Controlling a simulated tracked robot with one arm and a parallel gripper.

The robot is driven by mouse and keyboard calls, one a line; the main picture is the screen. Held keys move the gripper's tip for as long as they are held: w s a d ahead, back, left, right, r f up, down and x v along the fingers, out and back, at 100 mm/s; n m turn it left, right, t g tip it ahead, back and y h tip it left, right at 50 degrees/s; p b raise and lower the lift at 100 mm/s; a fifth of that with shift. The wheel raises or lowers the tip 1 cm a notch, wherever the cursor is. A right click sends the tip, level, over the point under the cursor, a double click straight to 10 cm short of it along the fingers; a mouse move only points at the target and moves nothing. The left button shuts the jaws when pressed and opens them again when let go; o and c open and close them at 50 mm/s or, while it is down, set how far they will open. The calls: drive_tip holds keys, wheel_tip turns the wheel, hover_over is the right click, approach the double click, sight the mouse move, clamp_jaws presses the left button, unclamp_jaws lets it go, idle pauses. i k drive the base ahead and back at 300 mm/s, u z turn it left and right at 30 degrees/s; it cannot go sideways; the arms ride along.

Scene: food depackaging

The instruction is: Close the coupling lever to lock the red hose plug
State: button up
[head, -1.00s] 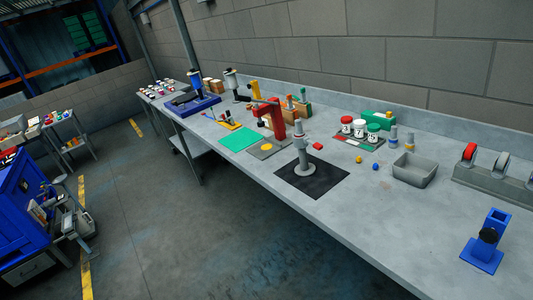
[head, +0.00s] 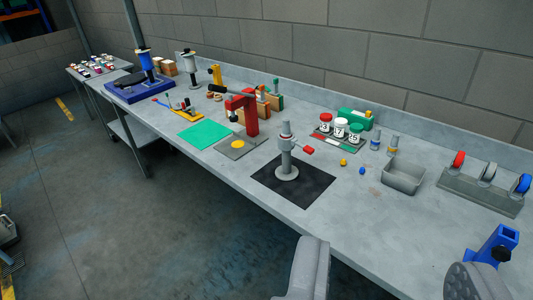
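A grey coupling post (head: 286,158) stands upright on a black mat (head: 262,180) on the workbench. A small red block (head: 308,150) sticks out to the right of its upper part. It looks like the lever's grip, standing out sideways, but at this size I cannot tell it surely from a plug. I cannot make out a red hose plug in the post's top. My gripper (head: 390,279) shows at the bottom edge as two grey fingers set wide apart. It is open and empty, nearer to me than the post and well away from it.
A red clamp-like stand (head: 250,115) is left of the post. A yellow ball (head: 343,162), a blue ball (head: 362,171) and a grey bin (head: 403,176) are to the right. A blue bracket (head: 494,245) is near my right finger. Bare bench lies between post and bracket.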

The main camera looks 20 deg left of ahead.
sight(306, 149)
drive_tip(key=u, duration=0.1)
drive_tip(key=i, duration=1)
drive_tip(key=u, duration=0.55)
drive_tip(key=k, duration=0.75)
drive_tip(key=z, duration=0.45)
drive_tip(key=i, duration=1)
drive_tip(key=u, duration=0.05)
